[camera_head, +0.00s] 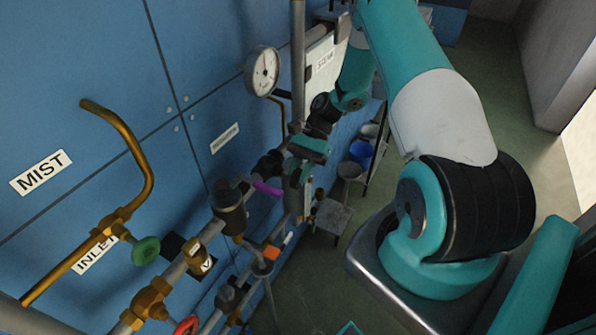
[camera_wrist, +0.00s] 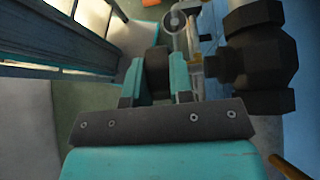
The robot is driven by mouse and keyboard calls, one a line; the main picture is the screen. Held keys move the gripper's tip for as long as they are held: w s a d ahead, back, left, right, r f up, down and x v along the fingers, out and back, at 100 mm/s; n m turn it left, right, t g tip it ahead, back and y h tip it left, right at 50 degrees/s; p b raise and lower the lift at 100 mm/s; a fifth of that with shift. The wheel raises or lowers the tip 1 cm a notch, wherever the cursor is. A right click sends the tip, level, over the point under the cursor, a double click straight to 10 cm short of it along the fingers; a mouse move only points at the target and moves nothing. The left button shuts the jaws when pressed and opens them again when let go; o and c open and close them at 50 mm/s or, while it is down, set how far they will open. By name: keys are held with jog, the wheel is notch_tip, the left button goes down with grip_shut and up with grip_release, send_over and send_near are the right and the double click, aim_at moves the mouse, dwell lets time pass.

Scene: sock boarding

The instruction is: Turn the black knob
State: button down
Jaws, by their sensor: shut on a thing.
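My gripper (camera_wrist: 158,88) shows in the wrist view with its two teal fingers on either side of a black round piece, which appears to be the black knob (camera_wrist: 157,66). The fingers are shut on it. In the head view, my gripper (camera_head: 297,172) is at the pipework by the blue wall. The knob cannot be made out clearly there, as the gripper and wrist cover that spot. The knob's turn angle cannot be told. A large dark pipe fitting (camera_wrist: 262,60) stands close to the right of the fingers in the wrist view.
A pressure gauge (camera_head: 263,71) is on the blue wall panel (camera_head: 90,60). A blue bucket (camera_head: 361,151) stands beyond. Open floor lies to the right.

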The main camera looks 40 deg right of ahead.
jog(key=y, duration=0.1)
jog(key=g+y, duration=0.1)
jog(key=y, duration=0.1)
jog(key=shift+d+f, duration=0.2)
jog(key=shift+f, duration=0.1)
jog(key=shift+y+b, duration=0.3)
jog(key=shift+y, duration=0.2)
jog(key=c, duration=1)
grip_release()
jog(key=shift+s, duration=0.1)
jog(key=shift+r, duration=0.1)
